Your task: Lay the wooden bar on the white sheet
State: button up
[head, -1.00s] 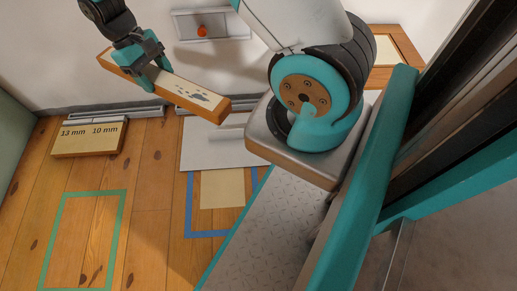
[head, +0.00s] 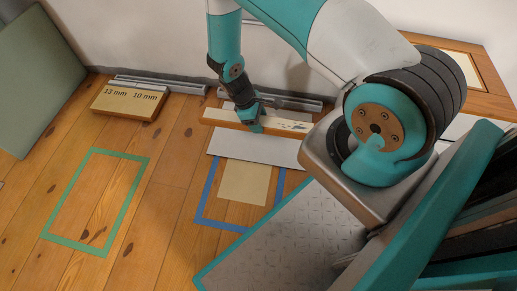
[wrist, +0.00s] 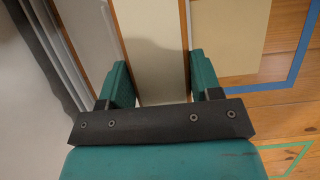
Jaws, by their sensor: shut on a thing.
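The wooden bar (head: 215,116) is long, with a cream top and orange-brown sides. In the head view it lies crosswise over the back part of the white sheet (head: 255,146), near the wall. My gripper (head: 249,122) points down and is shut across the bar's middle. In the wrist view the bar (wrist: 152,45) runs between my two green fingers (wrist: 160,85). The bar hides the back of the sheet; its front strip is bare. I cannot tell whether the bar touches the sheet or hangs just above it.
A blue tape outline (head: 201,205) with a cream square (head: 244,182) lies in front of the sheet. A green tape outline (head: 69,191) surrounds free floor. A green panel (head: 35,80) leans far left.

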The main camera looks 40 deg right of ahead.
notch_tip(320, 180, down, 16)
jog(key=b, duration=0.7)
jog(key=shift+r+b, duration=0.25)
jog(key=shift+b, duration=0.05)
jog(key=shift+r, duration=0.15)
jog(key=o, duration=1.1)
jog(key=shift+o, duration=0.2)
